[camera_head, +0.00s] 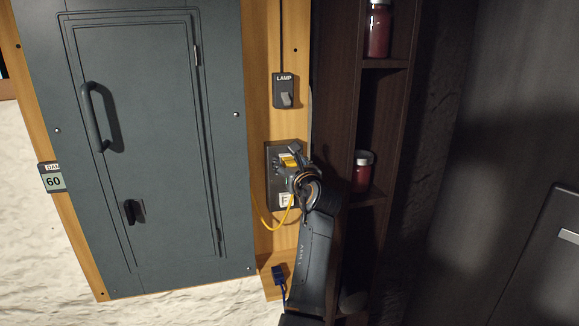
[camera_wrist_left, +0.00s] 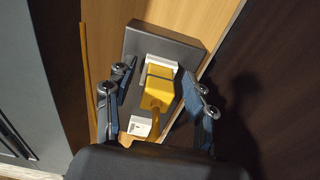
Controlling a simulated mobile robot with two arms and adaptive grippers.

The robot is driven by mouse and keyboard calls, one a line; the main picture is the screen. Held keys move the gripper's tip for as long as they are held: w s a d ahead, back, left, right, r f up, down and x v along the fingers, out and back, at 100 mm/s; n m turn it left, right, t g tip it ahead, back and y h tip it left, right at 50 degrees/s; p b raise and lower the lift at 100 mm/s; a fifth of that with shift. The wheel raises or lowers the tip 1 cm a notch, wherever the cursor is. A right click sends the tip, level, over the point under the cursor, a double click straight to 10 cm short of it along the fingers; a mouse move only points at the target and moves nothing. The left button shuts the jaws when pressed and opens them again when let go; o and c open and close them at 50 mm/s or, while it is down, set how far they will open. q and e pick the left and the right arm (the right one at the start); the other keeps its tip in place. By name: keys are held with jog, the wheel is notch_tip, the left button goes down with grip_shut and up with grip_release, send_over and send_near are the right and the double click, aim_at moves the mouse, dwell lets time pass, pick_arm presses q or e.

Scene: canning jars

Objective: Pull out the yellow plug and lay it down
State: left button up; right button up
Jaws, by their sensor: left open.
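The yellow plug (camera_wrist_left: 157,88) sits in the upper white socket (camera_wrist_left: 160,60) of a grey outlet box (camera_wrist_left: 185,45). Its yellow cord runs down from it in the wrist view. In the head view the plug (camera_head: 289,160) is partly hidden by my left gripper (camera_head: 291,168), and the yellow cord (camera_head: 268,224) loops down left of the outlet box (camera_head: 271,193). In the wrist view my left gripper (camera_wrist_left: 157,82) is open, with one finger on each side of the plug and visible gaps. My right gripper is not in view.
A blue plug (camera_head: 278,271) rests at a small wooden ledge (camera_head: 266,261) below the outlet. A lamp switch (camera_head: 286,91) is above. A grey cabinet door (camera_head: 140,130) is at left. Dark shelves (camera_head: 384,64) with red jars (camera_head: 362,173) stand close at right.

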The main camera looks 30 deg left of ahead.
aim_at(292, 164)
pick_arm(q)
jog(key=shift+s+d+r, duration=0.2)
jog(key=shift+d+r, duration=0.05)
jog(key=c, duration=0.7)
grip_shut()
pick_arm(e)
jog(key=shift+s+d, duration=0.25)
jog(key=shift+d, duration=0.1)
pick_arm(q)
jog(key=shift+f, duration=0.1)
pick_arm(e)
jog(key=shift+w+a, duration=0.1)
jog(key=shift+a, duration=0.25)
pick_arm(q)
jog(key=shift+s+d+p, duration=0.15)
jog(key=shift+d+p, duration=0.1)
jog(key=shift+p, duration=0.2)
jog(key=shift+p+v, duration=0.7)
jog(key=shift+v, duration=0.2)
jog(key=shift+p+v, duration=0.45)
jog(key=shift+v, duration=0.35)
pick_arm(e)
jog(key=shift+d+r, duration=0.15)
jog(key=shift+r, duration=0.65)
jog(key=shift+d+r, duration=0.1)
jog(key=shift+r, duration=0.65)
